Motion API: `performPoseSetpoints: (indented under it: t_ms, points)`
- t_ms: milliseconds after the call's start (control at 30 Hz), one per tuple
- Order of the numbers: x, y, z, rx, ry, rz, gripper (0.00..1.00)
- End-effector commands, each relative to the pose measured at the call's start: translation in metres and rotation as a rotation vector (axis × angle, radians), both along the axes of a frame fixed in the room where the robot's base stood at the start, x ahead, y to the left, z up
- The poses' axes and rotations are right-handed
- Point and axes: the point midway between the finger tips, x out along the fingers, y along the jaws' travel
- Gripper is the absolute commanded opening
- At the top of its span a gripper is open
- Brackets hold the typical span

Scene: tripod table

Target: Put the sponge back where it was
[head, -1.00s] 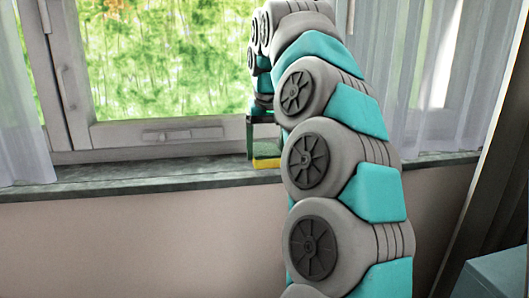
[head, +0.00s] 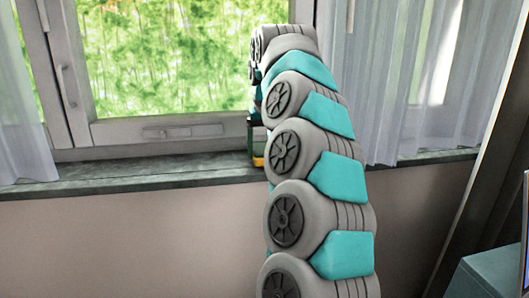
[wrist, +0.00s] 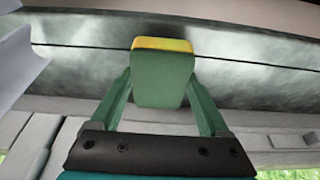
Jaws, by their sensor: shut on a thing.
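The sponge shows in the wrist view as a green block with a yellow layer (wrist: 162,75), between the two green fingers of my gripper (wrist: 161,82). The fingers are shut on its sides. In the head view, only a small yellow part of the sponge (head: 258,161) shows beside my arm, at the window sill (head: 130,182). My gripper (head: 255,136) is mostly hidden there behind my arm. I cannot tell whether the sponge touches the sill.
The window (head: 170,60) with its frame stands behind the sill. White curtains hang at the left (head: 22,110) and right (head: 395,90). The sill left of my gripper is bare. A teal box-like thing (head: 490,275) is at the lower right.

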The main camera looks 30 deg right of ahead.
Motion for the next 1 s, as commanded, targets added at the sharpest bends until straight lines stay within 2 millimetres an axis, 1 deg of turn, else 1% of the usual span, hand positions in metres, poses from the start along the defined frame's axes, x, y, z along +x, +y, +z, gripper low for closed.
performPoseSetpoints:
  t_ms: [33, 133, 467, 500, 667, 867, 1000]
  points:
    - [-0.0012, 0.0004, -0.0050, 0.002, 0.005, 0.001, 0.35]
    - [-0.0007, 0.0002, -0.0108, 0.002, 0.005, 0.000, 0.35]
    - [-0.0001, -0.0001, -0.0136, 0.001, 0.003, -0.001, 0.35]
    - [-0.0001, 0.0000, -0.0132, 0.001, 0.002, -0.001, 0.83]
    - [-0.0001, 0.0000, -0.0128, 0.001, 0.002, -0.001, 1.00]
    - [-0.0001, 0.0000, -0.0126, 0.001, 0.002, -0.001, 1.00]
    - [-0.0033, 0.0010, -0.0071, 0.001, 0.002, -0.001, 1.00]
